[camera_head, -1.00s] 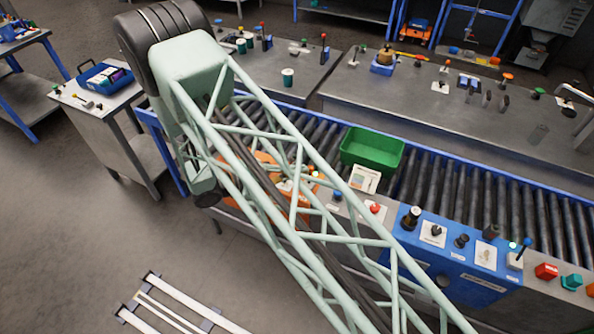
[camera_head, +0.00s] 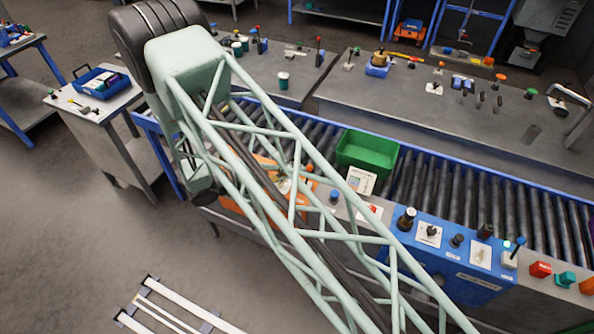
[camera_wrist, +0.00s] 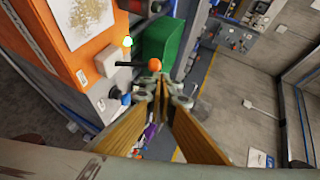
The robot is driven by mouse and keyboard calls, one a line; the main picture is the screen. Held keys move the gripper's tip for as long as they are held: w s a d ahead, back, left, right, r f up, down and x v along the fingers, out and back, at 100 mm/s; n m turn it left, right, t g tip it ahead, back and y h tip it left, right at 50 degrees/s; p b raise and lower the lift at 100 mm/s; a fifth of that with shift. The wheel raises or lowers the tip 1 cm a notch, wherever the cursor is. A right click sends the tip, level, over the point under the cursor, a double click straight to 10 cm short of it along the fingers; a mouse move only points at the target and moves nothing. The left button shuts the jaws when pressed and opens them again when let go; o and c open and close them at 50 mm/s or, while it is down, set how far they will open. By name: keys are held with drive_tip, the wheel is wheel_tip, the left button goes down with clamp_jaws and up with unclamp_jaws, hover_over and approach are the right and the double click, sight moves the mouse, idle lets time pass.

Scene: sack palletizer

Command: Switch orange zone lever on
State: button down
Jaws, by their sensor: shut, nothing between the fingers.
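The orange-knobbed lever (camera_wrist: 154,65) sticks out on a dark rod from a light grey block on the orange panel (camera_wrist: 90,52) in the wrist view. My gripper (camera_wrist: 165,88) is shut and empty, its tips just below the orange knob in the picture; I cannot tell whether they touch it. In the head view the orange panel (camera_head: 236,206) is partly hidden behind my arm. The lever and the gripper cannot be made out there.
A blue control panel (camera_head: 450,248) with several controls is to the right.

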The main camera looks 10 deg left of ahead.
drive_tip(key=shift+r, duration=0.1)
idle(0.4)
drive_tip(key=s+a+r, duration=0.5)
drive_tip(key=a+r, duration=0.3)
drive_tip(key=a, duration=0.1)
drive_tip(key=shift+s+a+p, duration=0.4)
idle(0.4)
